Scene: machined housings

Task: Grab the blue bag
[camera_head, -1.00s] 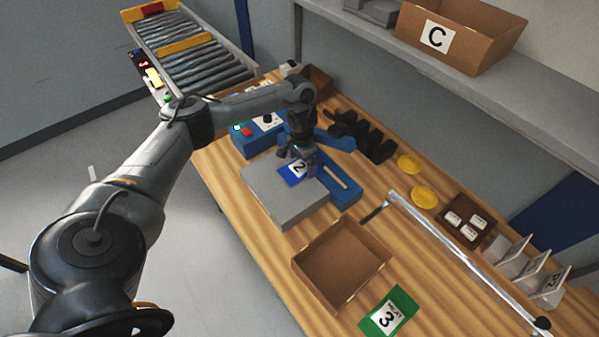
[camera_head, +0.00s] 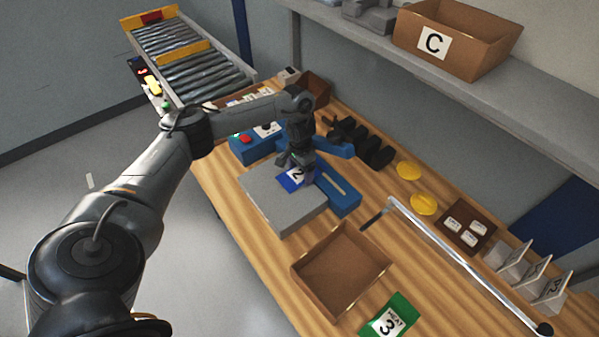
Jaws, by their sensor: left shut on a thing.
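The blue bag (camera_head: 290,181) carries a white label with a 2 and lies on top of a grey block (camera_head: 277,207) on the wooden table. My left gripper (camera_head: 297,166) reaches down from above and is shut on the bag's far edge. The fingertips are small and partly hidden by the gripper body. The bag seems to be at the block's top surface; I cannot tell whether it is lifted. My right gripper is not in view.
An open brown box (camera_head: 340,268) and a green bag marked 3 (camera_head: 388,316) are nearer. A blue fixture (camera_head: 340,196) stands right of the block. A metal bar (camera_head: 450,252), yellow discs (camera_head: 423,204) and a shelf with bin C (camera_head: 455,40) are to the right.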

